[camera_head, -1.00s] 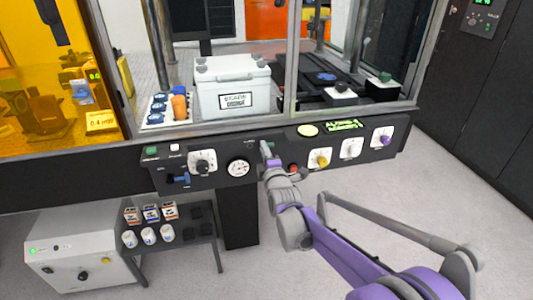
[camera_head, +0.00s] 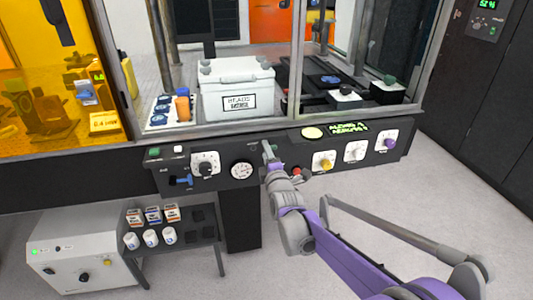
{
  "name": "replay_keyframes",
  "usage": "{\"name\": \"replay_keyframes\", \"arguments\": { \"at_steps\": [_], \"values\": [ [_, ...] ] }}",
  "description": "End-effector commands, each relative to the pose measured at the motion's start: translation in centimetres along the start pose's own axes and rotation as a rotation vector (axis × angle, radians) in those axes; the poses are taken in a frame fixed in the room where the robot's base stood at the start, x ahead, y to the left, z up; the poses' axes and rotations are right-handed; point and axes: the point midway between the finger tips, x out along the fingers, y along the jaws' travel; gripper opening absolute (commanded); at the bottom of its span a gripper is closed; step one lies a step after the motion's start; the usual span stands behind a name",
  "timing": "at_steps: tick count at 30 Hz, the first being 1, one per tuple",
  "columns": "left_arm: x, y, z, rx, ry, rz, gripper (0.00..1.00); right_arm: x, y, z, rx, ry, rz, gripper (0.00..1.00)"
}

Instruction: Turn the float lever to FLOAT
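The black control panel (camera_head: 225,183) runs below the glass enclosure. A small blue lever (camera_head: 182,180) sits at its lower left, below a white dial (camera_head: 206,164) with a black knob. The panel lettering is too small to read, so I cannot tell which lever is marked FLOAT. My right gripper (camera_head: 269,152) is at the panel front, just right of the round gauge (camera_head: 242,170). It covers part of the panel there, and I cannot tell whether its fingers are open or touch anything. My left gripper is not in view.
Right of my gripper are a red button (camera_head: 297,172) and yellow (camera_head: 325,165), white (camera_head: 355,152) and purple (camera_head: 389,143) knobs. A white box (camera_head: 236,90) stands inside the enclosure. A grey cabinet (camera_head: 80,255) and a small shelf (camera_head: 185,236) stand at lower left.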

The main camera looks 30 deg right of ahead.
Motion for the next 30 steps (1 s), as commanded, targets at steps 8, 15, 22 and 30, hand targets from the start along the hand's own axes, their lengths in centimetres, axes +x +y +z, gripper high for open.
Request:
{"name": "replay_keyframes", "arguments": {
  "at_steps": [8, 15, 22, 30],
  "values": [
    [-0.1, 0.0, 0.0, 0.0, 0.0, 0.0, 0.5, -0.8, 0.1, 0.0, 0.001, 0.0, 0.001, 0.46],
    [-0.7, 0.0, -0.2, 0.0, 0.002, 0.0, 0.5, -5.2, 0.1, 0.0, 0.001, 0.0, 0.001, 0.46],
    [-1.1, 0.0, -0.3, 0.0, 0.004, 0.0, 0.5, -9.3, 0.1, 0.0, 0.001, 0.001, 0.0, 0.46],
    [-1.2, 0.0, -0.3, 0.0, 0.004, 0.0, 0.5, -10.8, 0.0, 0.0, 0.001, 0.0, 0.0, 0.46]
  ]
}}
